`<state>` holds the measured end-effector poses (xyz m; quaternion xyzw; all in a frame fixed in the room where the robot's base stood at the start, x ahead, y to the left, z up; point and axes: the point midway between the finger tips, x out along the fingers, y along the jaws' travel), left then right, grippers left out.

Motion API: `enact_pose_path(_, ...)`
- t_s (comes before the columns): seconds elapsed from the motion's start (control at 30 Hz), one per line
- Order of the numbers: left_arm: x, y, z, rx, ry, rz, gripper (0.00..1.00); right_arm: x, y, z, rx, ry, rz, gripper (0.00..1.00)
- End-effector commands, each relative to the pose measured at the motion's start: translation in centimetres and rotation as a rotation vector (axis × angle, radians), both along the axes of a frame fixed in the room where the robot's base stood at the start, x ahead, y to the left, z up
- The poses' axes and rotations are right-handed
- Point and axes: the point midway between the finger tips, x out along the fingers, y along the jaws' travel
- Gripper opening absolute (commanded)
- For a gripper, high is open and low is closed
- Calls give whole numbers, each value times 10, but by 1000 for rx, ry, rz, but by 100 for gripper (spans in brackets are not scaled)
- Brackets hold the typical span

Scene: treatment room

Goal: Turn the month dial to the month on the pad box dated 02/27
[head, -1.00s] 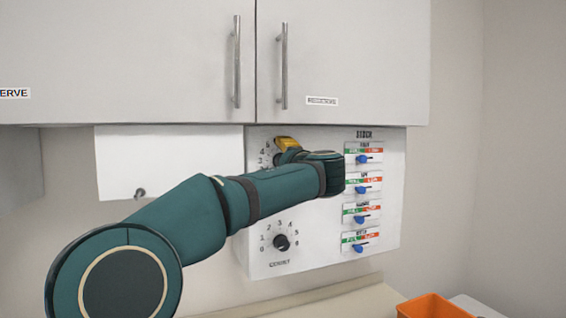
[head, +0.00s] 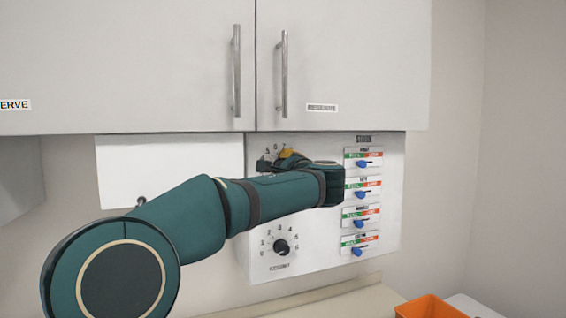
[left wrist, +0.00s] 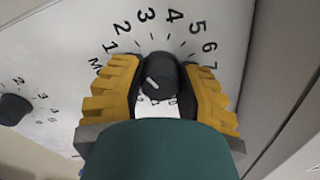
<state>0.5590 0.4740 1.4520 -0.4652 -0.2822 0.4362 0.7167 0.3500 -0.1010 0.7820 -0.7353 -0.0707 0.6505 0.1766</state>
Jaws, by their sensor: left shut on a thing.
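The month dial (left wrist: 157,77) is a black knob with a white pointer mark on a white panel. Numbers from 1 to 7 arc around it in the left wrist view, with a partly covered label starting "MO" at the left. My left gripper (left wrist: 162,88) is shut on the knob, one yellow finger on each side. I cannot tell exactly which number the pointer meets. In the head view my left gripper (head: 288,158) is at the panel's upper left, and my arm and gripper hide the knob. The pad box and my right gripper are not in view.
Below is a second dial (head: 281,247), numbered 0 to 6. Several sliders with blue knobs (head: 362,163) line the panel's right side. Cabinet doors with handles (head: 284,75) are above. An orange bin (head: 430,307) stands at lower right.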

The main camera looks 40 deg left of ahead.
Motion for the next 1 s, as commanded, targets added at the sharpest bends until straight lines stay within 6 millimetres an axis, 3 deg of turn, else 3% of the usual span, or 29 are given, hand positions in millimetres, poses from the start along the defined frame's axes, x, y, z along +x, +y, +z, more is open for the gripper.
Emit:
enact_pose_path(0.3, 0, 0, 1, 10, 15, 0, 0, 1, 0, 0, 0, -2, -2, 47)
enact_pose_path(0.33, 0, 0, 1, 10, 15, 0, 40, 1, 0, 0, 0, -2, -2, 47)
enact_pose_path(0.4, 0, 0, 1, 10, 14, 0, 65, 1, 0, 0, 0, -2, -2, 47)
enact_pose_path(0.43, 0, 0, 1, 10, 14, 0, 72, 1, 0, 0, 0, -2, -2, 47)
enact_pose_path(0.77, -1, -1, 0, 9, 13, -1, 72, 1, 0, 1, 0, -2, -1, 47)
enact_pose_path(1.0, -14, -27, 1, 9, 12, -3, 72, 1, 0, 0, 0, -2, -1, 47)
